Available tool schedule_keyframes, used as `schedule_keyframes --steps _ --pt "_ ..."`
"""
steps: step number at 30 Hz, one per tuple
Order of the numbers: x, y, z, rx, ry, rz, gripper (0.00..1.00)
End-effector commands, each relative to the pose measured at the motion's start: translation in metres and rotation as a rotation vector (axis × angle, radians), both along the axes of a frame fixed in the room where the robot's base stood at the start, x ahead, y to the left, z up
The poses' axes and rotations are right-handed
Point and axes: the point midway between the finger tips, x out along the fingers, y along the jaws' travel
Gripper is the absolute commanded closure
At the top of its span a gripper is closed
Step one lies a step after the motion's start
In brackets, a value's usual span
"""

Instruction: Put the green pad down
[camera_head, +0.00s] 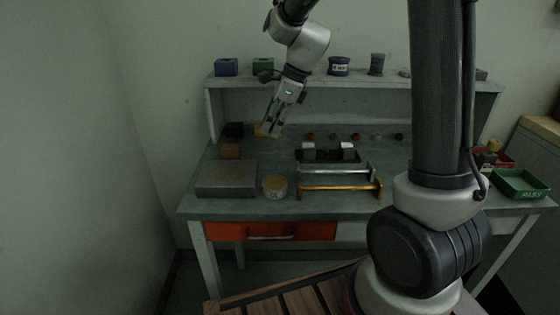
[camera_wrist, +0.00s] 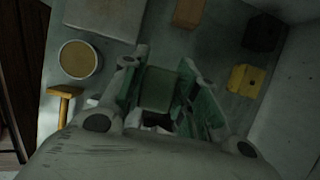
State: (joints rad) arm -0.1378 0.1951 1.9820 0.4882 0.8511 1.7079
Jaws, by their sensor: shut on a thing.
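My gripper (camera_head: 272,130) hangs above the back left of the workbench, pointing down. In the wrist view my gripper (camera_wrist: 160,88) is shut on the green pad (camera_wrist: 157,90), a dull green square piece between the two fingers. The fingers hide part of the pad. In the head view the pad is too small and dark to make out. The pad appears held above the bench top (camera_head: 225,205), with no clear contact visible.
A flat grey plate (camera_head: 227,178) and a round tin (camera_head: 275,187) lie at front left. Near the gripper are a brown block (camera_head: 231,151), a black block (camera_head: 234,130) and a yellow block (camera_wrist: 246,80). Metal bars (camera_head: 338,188) lie mid-bench. A green bin (camera_head: 520,184) stands right.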

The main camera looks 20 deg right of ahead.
Motion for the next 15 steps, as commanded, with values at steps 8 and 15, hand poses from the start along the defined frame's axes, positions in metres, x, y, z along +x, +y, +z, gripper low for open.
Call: schedule_keyframes --steps 8,15 --pt "-0.001 -0.001 -0.051 -0.002 0.005 -0.012 0.92" --pt "-0.001 -0.001 -0.074 -0.002 0.005 -0.01 0.92"
